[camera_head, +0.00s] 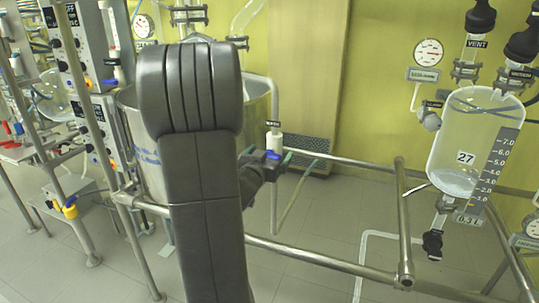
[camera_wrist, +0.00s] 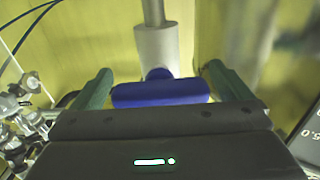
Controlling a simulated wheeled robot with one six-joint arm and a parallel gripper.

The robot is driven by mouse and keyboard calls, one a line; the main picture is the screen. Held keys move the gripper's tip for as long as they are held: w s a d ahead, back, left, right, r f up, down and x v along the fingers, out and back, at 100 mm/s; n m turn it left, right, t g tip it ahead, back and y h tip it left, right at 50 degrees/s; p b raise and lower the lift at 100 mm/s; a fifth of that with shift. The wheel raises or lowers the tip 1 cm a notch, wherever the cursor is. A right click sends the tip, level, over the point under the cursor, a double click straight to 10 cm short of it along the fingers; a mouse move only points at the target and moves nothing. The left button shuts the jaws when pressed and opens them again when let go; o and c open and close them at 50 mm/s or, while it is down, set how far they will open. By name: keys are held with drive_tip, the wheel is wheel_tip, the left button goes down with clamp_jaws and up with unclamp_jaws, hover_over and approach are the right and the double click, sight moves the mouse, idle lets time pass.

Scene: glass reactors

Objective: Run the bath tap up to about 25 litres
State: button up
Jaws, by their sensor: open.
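A white tap (camera_head: 274,141) with a blue handle (camera_head: 272,154) hangs on a thin vertical pipe, right of my arm in the head view. In the wrist view the white tap body (camera_wrist: 157,48) is upright and the blue handle (camera_wrist: 160,92) lies crosswise below it. My gripper (camera_wrist: 159,70) is open, with one green finger beyond each end of the handle; I cannot tell whether they touch it. My gripper also shows at the tap in the head view (camera_head: 275,160). The large metal bath (camera_head: 258,92) stands behind my arm, which hides much of it. Its water level is not visible.
A metal rail frame (camera_head: 310,256) runs in front of and right of the bath. A glass vessel (camera_head: 470,135) marked 27, with a scale and a little liquid, hangs at the right. Grey equipment boxes (camera_head: 88,65) stand at the left.

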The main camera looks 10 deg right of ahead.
drive_tip(key=v, duration=1.3)
drive_tip(key=shift+s+a, duration=0.2)
drive_tip(key=shift+r+p, duration=0.1)
drive_tip(key=shift+p, duration=0.2)
drive_tip(key=p, duration=0.4)
drive_tip(key=shift+r, duration=0.15)
drive_tip(key=shift+p, duration=0.5)
drive_tip(key=x, duration=0.4)
drive_tip(key=p+x, duration=0.1)
drive_tip(key=x, duration=0.4)
drive_tip(key=p+x, duration=0.1)
drive_tip(key=x, duration=0.4)
drive_tip(key=shift+f, duration=0.25)
drive_tip(key=shift+s, duration=0.1)
drive_tip(key=shift+c, duration=0.2)
drive_tip(key=c, duration=0.9)
